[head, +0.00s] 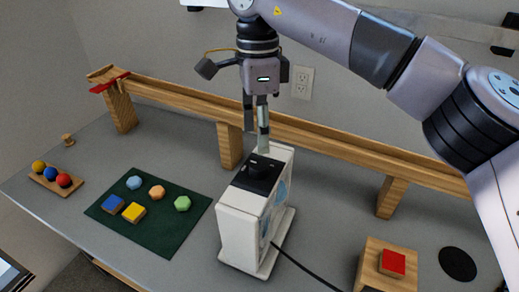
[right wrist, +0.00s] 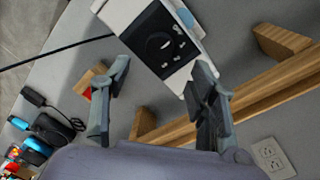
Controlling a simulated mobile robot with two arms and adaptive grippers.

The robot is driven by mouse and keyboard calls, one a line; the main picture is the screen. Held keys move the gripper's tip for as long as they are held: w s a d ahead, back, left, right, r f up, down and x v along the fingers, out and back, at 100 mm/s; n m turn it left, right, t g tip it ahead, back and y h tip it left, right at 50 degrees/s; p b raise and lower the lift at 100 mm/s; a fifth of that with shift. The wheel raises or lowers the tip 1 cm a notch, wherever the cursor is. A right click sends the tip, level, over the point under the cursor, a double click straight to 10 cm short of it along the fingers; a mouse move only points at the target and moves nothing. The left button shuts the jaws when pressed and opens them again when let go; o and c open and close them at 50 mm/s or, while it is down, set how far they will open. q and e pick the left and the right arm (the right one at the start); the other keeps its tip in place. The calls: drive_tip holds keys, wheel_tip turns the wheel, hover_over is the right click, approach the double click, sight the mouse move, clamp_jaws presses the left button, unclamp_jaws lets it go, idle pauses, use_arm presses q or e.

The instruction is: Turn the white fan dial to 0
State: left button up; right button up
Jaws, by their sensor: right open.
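The white fan (head: 243,222) stands upright on the grey table, right of the green mat in the head view. Its top has a black panel (head: 245,185) with a round black dial (head: 260,165). In the right wrist view the dial (right wrist: 160,45) sits on the black panel with white markings too small to read. My right gripper (head: 257,140) points down just above the fan's top in the head view. In the right wrist view its two fingers (right wrist: 162,78) are spread apart with nothing between them, and the dial lies beyond the fingertips. My left gripper is in neither view.
A wooden ramp (head: 330,145) on posts runs along the wall behind the fan. A green mat (head: 150,225) with coloured blocks lies left. A wooden block (head: 372,250) with a red top and a black disc (head: 457,264) stand right. A black cable (head: 305,268) trails from the fan.

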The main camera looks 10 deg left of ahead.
wheel_tip(320, 180, up, 5)
drive_tip(key=shift+w+a+f, duration=0.1)
idle(0.3)
